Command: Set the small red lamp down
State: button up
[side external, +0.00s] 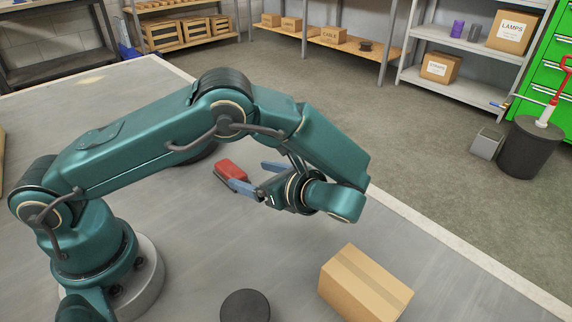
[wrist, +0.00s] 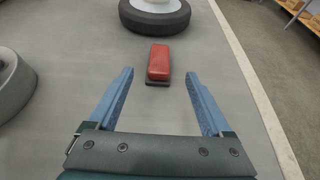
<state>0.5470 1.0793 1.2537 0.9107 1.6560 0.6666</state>
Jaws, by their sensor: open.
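The small red lamp (side external: 232,170) is a red block with a dark base, near the middle of the grey table in the side view. In the wrist view the red lamp (wrist: 158,64) sits on the table surface, just beyond the fingertips and roughly centred between them. My gripper (side external: 252,173) has blue fingers spread apart. In the wrist view my gripper (wrist: 158,74) is open with nothing between its fingers. In the side view one finger overlaps the lamp's near edge, and I cannot tell from there whether they touch.
A wheel with a dark tyre (wrist: 155,18) lies just beyond the lamp. Another round pale object (wrist: 12,80) is at the left. A cardboard box (side external: 365,284) and a dark disc (side external: 245,306) stand at the table's front. The table's pale edge (side external: 440,233) runs along the right.

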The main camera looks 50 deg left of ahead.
jog(key=shift+v, duration=0.8)
jog(key=shift+s+r+n+h, duration=0.15)
jog(key=shift+r+n+h, duration=0.25)
jog(key=shift+r, duration=0.2)
jog(key=s+d+r+n+t+h, duration=0.2)
jog(key=s+r+n+t+h, duration=0.3)
jog(key=s+r+n+h, duration=0.5)
jog(key=s+n+h, duration=0.2)
jog(key=n, duration=0.5)
jog(key=shift+d+t+h, duration=0.15)
jog(key=shift+t+h, duration=0.15)
